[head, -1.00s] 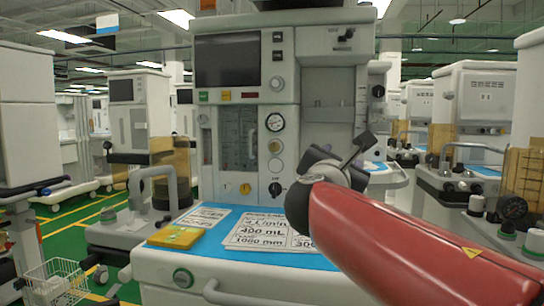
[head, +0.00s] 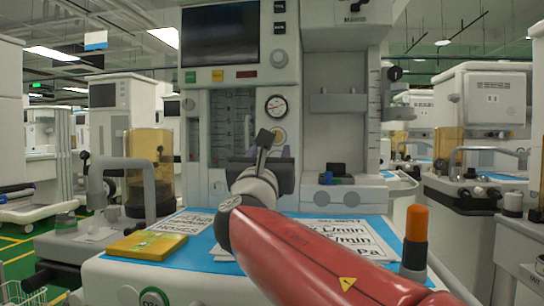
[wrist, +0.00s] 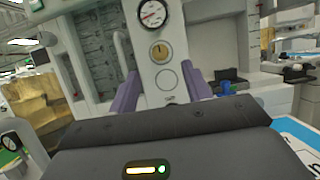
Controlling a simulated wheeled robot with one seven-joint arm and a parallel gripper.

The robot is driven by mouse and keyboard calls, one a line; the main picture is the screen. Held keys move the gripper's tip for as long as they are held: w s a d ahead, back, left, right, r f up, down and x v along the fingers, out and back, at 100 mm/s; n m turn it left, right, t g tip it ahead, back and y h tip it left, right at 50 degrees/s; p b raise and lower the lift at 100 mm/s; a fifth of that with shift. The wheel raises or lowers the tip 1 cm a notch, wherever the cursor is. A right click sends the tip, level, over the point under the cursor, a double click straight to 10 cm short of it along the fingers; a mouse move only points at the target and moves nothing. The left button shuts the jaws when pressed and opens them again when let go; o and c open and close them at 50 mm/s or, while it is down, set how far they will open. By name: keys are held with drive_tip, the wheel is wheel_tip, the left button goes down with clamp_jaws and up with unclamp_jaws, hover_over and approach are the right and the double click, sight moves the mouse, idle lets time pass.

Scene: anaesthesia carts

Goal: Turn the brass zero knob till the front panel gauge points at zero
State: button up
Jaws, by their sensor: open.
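The front panel gauge (head: 276,106) is a small round white dial with a dark rim on the cart's front panel. It also shows at the top of the wrist view (wrist: 152,14), with a reddish needle whose reading is too small to tell. The brass zero knob (wrist: 159,51) is a round disc with a dark mark, just below the gauge. My gripper (wrist: 160,88) is open and empty. Its purple fingers stand left and right of the knob in the picture, lower than it and apart from it.
A blank grey disc (wrist: 166,78) lies below the knob, between my fingers in the wrist view. The cart's worktop carries printed sheets (head: 340,240) and a yellow pad (head: 146,245). An orange-topped cylinder (head: 416,235) stands at right. Other carts stand on both sides.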

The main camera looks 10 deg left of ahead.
drive_tip(key=p+x, duration=0.2)
drive_tip(key=x, duration=0.5)
drive_tip(key=shift+w+f, duration=0.2)
drive_tip(key=shift+w, duration=0.35)
drive_tip(key=shift+a, duration=0.1)
drive_tip(key=c, duration=1)
drive_tip(key=shift+m, duration=0.5)
drive_tip(key=m+h, duration=0.2)
drive_tip(key=m, duration=0.2)
drive_tip(key=m+g+h+p, duration=0.1)
drive_tip(key=m+h, duration=0.1)
drive_tip(key=m, duration=0.2)
drive_tip(key=m+g+h, duration=0.1)
drive_tip(key=m+h, duration=0.1)
drive_tip(key=m, duration=0.2)
drive_tip(key=shift+a+r+p, duration=0.2)
drive_tip(key=shift+a+p, duration=0.2)
drive_tip(key=shift+m, duration=0.5)
